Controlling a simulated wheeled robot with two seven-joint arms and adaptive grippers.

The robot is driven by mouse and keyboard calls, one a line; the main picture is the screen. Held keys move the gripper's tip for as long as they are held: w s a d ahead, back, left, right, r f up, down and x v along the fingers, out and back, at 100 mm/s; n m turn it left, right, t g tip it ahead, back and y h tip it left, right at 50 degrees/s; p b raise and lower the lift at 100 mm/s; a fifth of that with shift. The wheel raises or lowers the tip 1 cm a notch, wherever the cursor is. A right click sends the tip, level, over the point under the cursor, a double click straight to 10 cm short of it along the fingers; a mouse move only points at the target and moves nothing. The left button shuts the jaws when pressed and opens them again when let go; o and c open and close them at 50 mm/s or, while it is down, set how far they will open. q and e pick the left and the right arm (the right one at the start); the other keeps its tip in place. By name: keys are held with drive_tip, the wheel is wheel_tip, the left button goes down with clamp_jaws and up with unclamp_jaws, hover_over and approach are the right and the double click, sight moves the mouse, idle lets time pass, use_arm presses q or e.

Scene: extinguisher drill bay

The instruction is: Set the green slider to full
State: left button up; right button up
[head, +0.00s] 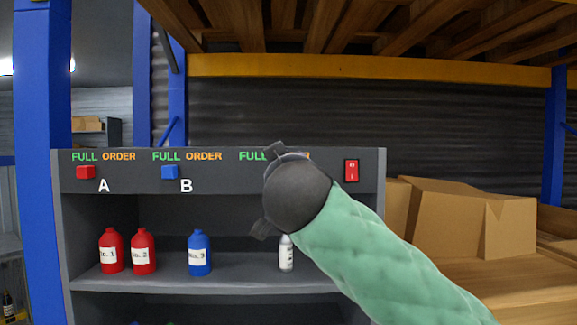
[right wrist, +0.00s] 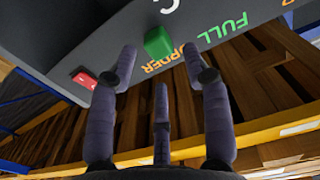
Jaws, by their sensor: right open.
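The green slider (right wrist: 158,42) is a small block on the grey panel (right wrist: 110,40). In the right wrist view it sits by the orange ORDER label (right wrist: 163,58), with the green FULL label (right wrist: 222,30) off to the right. My right gripper (right wrist: 159,56) is open, its fingers pointing at the panel. The slider appears between the two outer fingertips; I cannot tell whether they touch it. In the head view my right gripper (head: 278,190) and green-sleeved arm hide the slider and part of its labels. My left gripper is not in view.
A red slider (head: 86,172) and a blue slider (head: 170,172) sit under their FULL labels. A red switch (head: 351,170) is right of my gripper. Red bottles (head: 143,252), a blue bottle (head: 199,254) and a white bottle (head: 286,255) stand on the shelf below. Cardboard boxes (head: 465,220) are at right.

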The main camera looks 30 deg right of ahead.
drive_tip(key=shift+p+x, duration=0.55)
drive_tip(key=shift+x, duration=1.3)
clamp_jaws()
drive_tip(key=shift+s+d, duration=0.1)
